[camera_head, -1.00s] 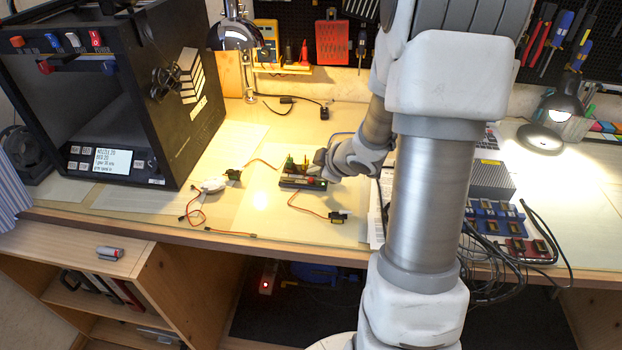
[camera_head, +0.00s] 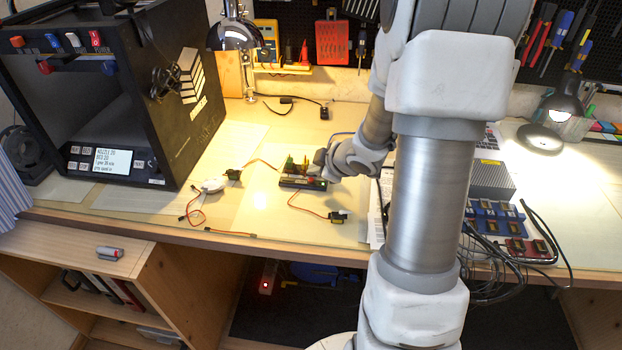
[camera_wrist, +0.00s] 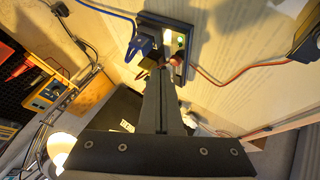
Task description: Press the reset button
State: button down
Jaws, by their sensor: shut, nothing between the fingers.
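A small dark circuit board (camera_head: 290,183) with several coloured parts lies on the workbench. In the wrist view the same board (camera_wrist: 152,18) shows a blue block (camera_wrist: 143,45), a small green part and a red button-like part (camera_wrist: 176,62). I cannot read a label that marks the reset button. My gripper (camera_wrist: 160,74) is shut and empty. Its fingertips are at the board, close beside the red part and overlapping it in the wrist view; I cannot tell whether they touch it. In the head view the gripper (camera_head: 321,160) is small and close above the board's right end.
Thin wires with small servos (camera_head: 337,216) lie around the board. A black 3D printer (camera_head: 175,120) stands at the left, a desk lamp (camera_head: 235,36) behind. A blue connector rack (camera_head: 490,220) with black cables is at the right.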

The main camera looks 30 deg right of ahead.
aim_at(315, 185)
jog(key=shift+f+b, duration=0.3)
jog(key=shift+f, duration=0.1)
jog(key=shift+f, duration=0.35)
dwell(0.6)
dwell(0.3)
jog(key=shift+r+p, duration=0.6)
jog(key=shift+r, duration=0.15)
notch_tip(315, 185, up, 5)
jog(key=p, duration=0.5)
